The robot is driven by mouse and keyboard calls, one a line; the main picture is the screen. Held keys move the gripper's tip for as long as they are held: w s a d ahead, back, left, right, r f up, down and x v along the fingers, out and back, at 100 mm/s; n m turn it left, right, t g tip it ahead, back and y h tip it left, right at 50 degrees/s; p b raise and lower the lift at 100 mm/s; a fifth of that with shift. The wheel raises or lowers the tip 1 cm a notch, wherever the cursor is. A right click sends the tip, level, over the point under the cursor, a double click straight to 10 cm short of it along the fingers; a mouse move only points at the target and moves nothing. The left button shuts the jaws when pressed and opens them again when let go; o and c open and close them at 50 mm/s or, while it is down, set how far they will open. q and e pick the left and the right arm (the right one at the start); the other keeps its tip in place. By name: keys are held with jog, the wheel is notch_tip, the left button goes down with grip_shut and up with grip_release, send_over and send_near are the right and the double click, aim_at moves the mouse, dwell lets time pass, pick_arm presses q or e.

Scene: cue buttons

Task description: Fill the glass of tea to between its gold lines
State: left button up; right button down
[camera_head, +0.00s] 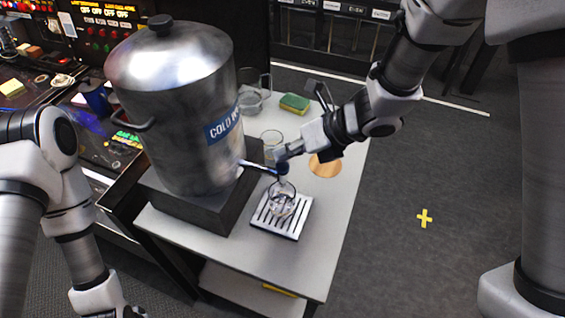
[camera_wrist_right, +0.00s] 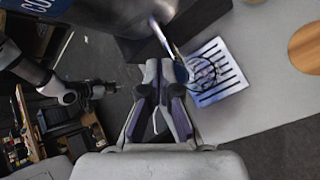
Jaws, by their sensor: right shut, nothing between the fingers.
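A clear glass (camera_head: 282,200) stands on the slotted drip tray (camera_head: 291,233) below the tap (camera_head: 262,168) of a steel urn labelled COLD W… (camera_head: 170,110). The glass also shows in the right wrist view (camera_wrist_right: 203,72). Its gold lines and fill level are too small to make out. My right gripper (camera_head: 281,156) is shut and empty, with its fingertips close to the tap above the glass; I cannot tell whether they touch it. In its wrist view the fingertips (camera_wrist_right: 159,66) are together. My left arm hangs at the left, and its gripper (camera_wrist_right: 105,88) is too unclear to read.
Another glass (camera_head: 271,139) stands behind the tap. A round wooden coaster (camera_head: 325,166) lies on the white table to the right. A green and yellow sponge (camera_head: 294,103) and a metal strainer (camera_head: 250,101) are farther back. The urn rests on a dark stand (camera_head: 190,205).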

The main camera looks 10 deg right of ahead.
aim_at(286, 166)
jog(key=shift+r+p, duration=2)
jog(key=shift+r, duration=0.6)
jog(key=shift+f, duration=0.1)
